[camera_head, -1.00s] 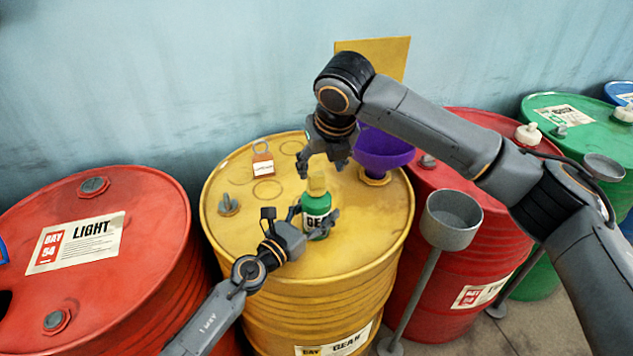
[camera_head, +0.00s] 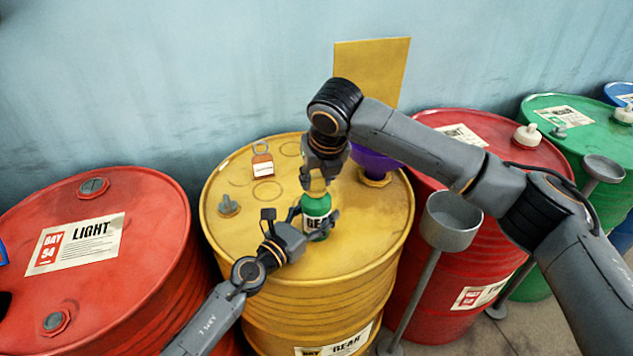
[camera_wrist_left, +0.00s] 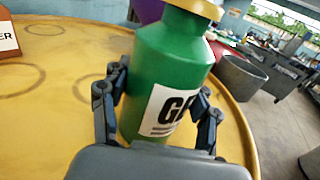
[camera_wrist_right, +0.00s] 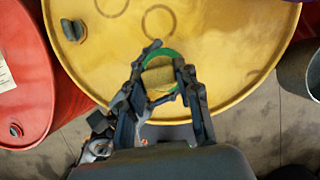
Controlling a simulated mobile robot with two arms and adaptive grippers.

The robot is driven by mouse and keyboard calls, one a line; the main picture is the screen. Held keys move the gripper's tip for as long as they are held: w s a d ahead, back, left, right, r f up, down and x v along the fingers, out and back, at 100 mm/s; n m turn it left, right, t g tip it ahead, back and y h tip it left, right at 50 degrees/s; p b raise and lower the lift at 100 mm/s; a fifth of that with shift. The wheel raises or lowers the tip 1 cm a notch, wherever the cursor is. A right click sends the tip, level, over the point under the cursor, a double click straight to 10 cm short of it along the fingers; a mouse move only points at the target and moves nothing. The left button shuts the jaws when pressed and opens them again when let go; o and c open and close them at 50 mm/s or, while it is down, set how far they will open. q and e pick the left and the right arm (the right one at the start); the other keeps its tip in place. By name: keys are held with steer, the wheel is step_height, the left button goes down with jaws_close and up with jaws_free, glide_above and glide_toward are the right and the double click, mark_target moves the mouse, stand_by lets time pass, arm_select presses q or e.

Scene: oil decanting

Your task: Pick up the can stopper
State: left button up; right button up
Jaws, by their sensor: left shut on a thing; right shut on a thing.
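A green can (camera_head: 317,207) with a white label stands upright on the yellow drum (camera_head: 360,245). My left gripper (camera_head: 312,219) is shut around the can's body; in the left wrist view the fingers grip both sides of the green can (camera_wrist_left: 165,75). The yellow stopper (camera_wrist_right: 160,78) sits on the can's top. My right gripper (camera_head: 317,186) is above the can, pointing down, with its fingers shut on the stopper. In the right wrist view, the fingers of the right gripper (camera_wrist_right: 162,72) are on either side of the stopper. In the head view they mostly hide it.
A purple funnel (camera_head: 375,160) sits on the drum behind my right gripper. Red drums (camera_head: 110,265) stand on both sides. A grey cup on a stand (camera_head: 452,220) is at the right.

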mark_target(317, 176)
step_height(317, 176, up, 10)
stand_by(0.5)
arm_select(q)
steer(key=o, duration=1.5)
steer(key=shift+o, duration=0.2)
